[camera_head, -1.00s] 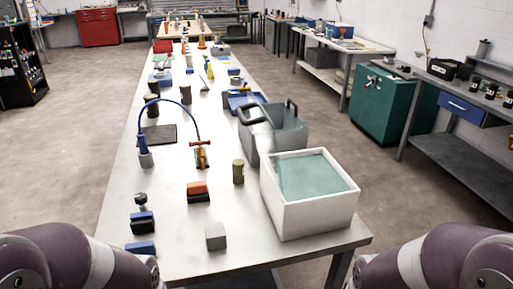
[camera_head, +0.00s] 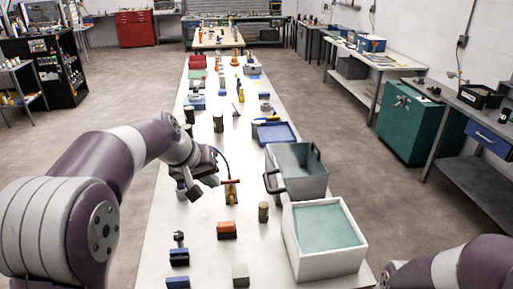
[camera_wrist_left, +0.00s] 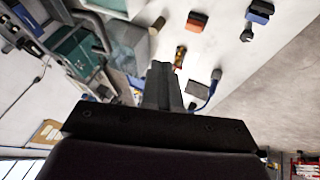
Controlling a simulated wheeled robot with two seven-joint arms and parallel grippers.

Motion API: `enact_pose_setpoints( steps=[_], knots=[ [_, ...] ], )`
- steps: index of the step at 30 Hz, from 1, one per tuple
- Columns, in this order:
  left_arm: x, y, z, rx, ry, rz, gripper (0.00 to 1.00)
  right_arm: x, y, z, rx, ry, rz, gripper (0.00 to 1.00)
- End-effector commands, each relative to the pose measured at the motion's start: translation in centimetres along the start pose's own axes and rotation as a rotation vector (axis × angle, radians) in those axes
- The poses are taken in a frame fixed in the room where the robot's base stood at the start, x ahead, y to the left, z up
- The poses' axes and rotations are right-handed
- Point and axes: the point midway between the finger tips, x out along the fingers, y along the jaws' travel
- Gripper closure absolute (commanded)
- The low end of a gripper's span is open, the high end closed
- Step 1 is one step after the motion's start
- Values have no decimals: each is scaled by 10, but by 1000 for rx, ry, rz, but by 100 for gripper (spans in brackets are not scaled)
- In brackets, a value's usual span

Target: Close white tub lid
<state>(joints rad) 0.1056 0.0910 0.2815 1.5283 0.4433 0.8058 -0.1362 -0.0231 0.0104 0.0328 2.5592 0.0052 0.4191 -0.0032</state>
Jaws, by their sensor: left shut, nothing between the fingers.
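The white tub (camera_head: 290,243) stands at the near right end of the long table, with a flat teal surface showing inside its rim. I cannot tell whether that surface is a lid or the tub's contents. My left gripper (camera_head: 196,192) is over the table, left of the tub and well apart from it, beside the blue hose. It is shut and empty; its fingers also show together in the left wrist view (camera_wrist_left: 163,85). My right gripper is out of view; only part of my right arm shows at the lower right.
A grey bin (camera_head: 310,178) with a handle stands just behind the white tub. A brown cylinder (camera_head: 263,212), an orange-and-black block (camera_head: 227,230) and a grey block (camera_head: 240,275) stand left of the tub. A blue tray (camera_head: 277,133) lies farther back. Bare tabletop separates these.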

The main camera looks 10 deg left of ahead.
Motion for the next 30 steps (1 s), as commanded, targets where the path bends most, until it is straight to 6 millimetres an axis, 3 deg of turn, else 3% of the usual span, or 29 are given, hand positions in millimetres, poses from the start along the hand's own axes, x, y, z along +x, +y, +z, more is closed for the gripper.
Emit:
enact_pose_setpoints(
  steps=[3,7,21,24,30],
  knots=[
    [-15,26,-19,27,19,89,100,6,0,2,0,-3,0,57],
    [-10,33,-13,48,-15,113,100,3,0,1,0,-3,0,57],
    [82,44,-13,47,-13,108,100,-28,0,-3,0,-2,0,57],
    [85,63,-13,51,-12,110,100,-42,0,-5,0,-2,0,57],
    [95,78,-11,49,-9,108,100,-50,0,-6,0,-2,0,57]
  ],
)
